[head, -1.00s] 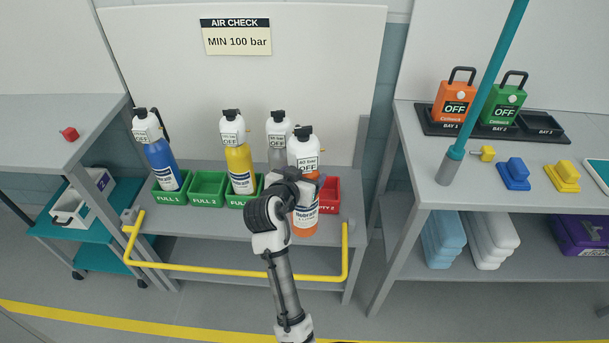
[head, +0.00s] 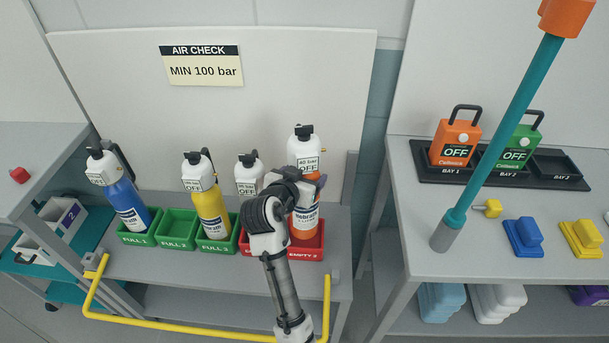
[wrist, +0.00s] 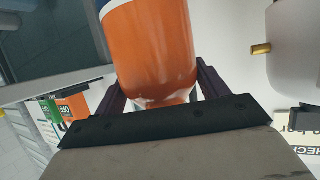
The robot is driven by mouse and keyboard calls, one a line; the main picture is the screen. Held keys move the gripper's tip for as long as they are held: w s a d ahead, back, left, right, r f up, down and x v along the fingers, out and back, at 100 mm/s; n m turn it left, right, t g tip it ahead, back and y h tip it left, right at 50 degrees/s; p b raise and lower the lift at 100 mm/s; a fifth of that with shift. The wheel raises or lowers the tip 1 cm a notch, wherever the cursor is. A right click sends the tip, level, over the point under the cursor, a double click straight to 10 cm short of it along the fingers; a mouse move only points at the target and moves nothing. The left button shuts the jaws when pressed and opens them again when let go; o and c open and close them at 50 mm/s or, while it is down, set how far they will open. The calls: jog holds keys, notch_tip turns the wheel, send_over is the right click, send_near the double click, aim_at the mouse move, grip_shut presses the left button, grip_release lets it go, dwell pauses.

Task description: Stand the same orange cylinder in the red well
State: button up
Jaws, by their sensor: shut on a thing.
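The orange cylinder (head: 306,221) has a white top, a black valve and a white label band. It is upright at the right end of the back bench. My gripper (head: 306,184) is shut on it around its upper part; in the wrist view its two dark fingers (wrist: 160,88) flank the orange body (wrist: 155,50). The red well (head: 308,254), marked EMPTY 2, is directly under the cylinder. The cylinder's base overlaps the well's opening; I cannot tell whether it touches the well floor. My arm hides part of the red well to its left.
A grey cylinder (head: 248,174) stands close on the left, partly behind my arm. A yellow cylinder (head: 209,210) and a blue cylinder (head: 126,203) stand in green wells; the green well between them (head: 177,243) is empty. A yellow rail (head: 180,325) runs along the front. A teal pole (head: 500,135) rises at right.

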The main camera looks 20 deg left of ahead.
jog(key=shift+w+r, duration=0.2)
jog(key=shift+w, duration=0.1)
notch_tip(320, 180, down, 8)
jog(key=b, duration=0.7)
jog(key=shift+f+b, duration=0.5)
jog(key=shift+b, duration=0.1)
dwell(0.8)
jog(key=o, duration=2)
jog(key=shift+s, duration=0.1)
jog(key=shift+o, duration=0.6)
jog(key=shift+f, duration=0.4)
jog(key=v, duration=1.4)
jog(key=shift+r+b, duration=0.2)
jog(key=shift+b, duration=0.2)
